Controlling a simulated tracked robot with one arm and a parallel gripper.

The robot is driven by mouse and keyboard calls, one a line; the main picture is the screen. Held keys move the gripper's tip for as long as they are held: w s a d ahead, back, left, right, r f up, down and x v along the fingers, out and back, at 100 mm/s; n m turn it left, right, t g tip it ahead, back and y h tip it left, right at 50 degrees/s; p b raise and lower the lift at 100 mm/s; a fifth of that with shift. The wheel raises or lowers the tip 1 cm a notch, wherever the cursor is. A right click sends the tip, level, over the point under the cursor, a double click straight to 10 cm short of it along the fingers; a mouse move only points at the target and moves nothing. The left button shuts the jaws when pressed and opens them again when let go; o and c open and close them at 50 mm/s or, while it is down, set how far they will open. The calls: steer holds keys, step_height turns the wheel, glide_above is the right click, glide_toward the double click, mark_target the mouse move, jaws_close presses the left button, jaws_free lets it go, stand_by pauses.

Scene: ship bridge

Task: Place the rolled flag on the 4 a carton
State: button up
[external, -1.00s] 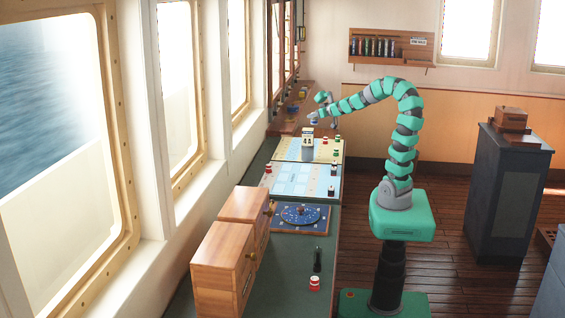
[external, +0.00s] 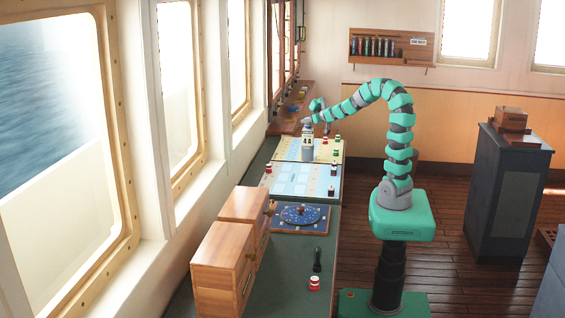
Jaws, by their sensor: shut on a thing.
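The flag is mostly hidden by the gripper and too small to make out well. It is just over the carton's top; I cannot tell if they touch. The carton stands on the yellow and light-blue charts.
Small red, green and dark pieces (external: 332,190) stand along the chart's right edge. A blue dial board (external: 300,216), wooden boxes (external: 222,270), a dark torch-like item (external: 317,260) and a red-white piece (external: 314,284) lie nearer. A wall rack (external: 390,48) hangs behind.

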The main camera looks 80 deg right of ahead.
steer(key=o, duration=1)
steer(key=shift+f, duration=0.15)
steer(key=shift+c, duration=0.2)
steer(key=shift+s+a+r, duration=0.1)
steer(key=shift+s+r, duration=0.05)
steer(key=shift+r, duration=0.1)
steer(key=v, duration=1.1)
steer(key=shift+s+a+r, duration=0.15)
steer(key=shift+s, duration=0.1)
